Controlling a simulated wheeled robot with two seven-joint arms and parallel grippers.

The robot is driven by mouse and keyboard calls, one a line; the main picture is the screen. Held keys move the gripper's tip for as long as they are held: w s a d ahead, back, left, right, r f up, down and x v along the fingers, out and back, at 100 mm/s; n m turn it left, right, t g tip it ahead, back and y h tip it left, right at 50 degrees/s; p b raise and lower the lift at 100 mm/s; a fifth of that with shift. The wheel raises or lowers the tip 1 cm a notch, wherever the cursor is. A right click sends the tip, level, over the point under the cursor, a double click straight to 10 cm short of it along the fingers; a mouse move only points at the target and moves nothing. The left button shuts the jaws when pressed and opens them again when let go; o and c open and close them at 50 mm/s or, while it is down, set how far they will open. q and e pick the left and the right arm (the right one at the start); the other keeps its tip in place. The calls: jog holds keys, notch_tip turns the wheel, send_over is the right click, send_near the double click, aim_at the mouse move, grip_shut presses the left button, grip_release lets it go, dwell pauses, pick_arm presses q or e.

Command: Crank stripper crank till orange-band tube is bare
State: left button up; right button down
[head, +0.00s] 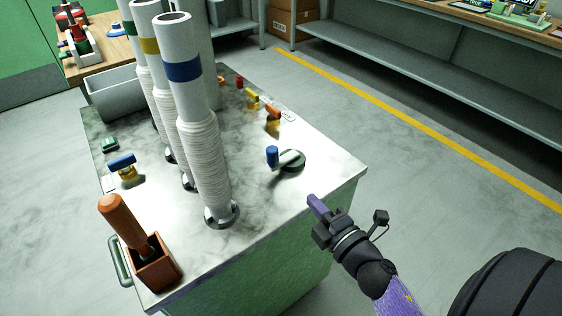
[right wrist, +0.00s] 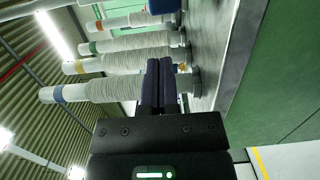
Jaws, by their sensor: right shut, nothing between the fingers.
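A crank with a blue knob, a pale arm and a dark green hub (head: 291,160) sits on the table top near its right edge. My right gripper (head: 316,204) is shut and empty, with purple fingers, to the right of and nearer than the crank, apart from it. In the right wrist view its fingers (right wrist: 165,75) point at a row of tubes. A blue-band tube (head: 182,72), a yellow-band tube (head: 149,46) and a green-band tube (head: 128,28) stand upright with ribbed white sleeves bunched low. My left gripper is not in view.
A brown box with an orange-handled tool (head: 125,222) stands at the front left corner. A blue-handled valve (head: 124,167) is behind it. Small red, yellow and orange handles (head: 272,112) line the right side. A grey bin (head: 112,100) is at the back left. Floor right of the table is clear.

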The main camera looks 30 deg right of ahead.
aim_at(276, 159)
jog(key=w, duration=0.4)
jog(key=w+b, duration=0.1)
jog(key=w, duration=0.6)
jog(key=shift+w+d+f, duration=0.25)
jog(key=shift+w+f, duration=0.05)
jog(key=shift+w, duration=0.6)
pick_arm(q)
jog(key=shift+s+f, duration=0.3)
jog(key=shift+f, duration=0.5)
pick_arm(e)
jog(key=shift+r, duration=0.1)
pick_arm(q)
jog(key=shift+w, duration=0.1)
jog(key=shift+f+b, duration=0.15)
jog(key=shift+b, duration=0.2)
pick_arm(e)
jog(key=shift+w+h, duration=0.1)
jog(key=shift+h, duration=0.2)
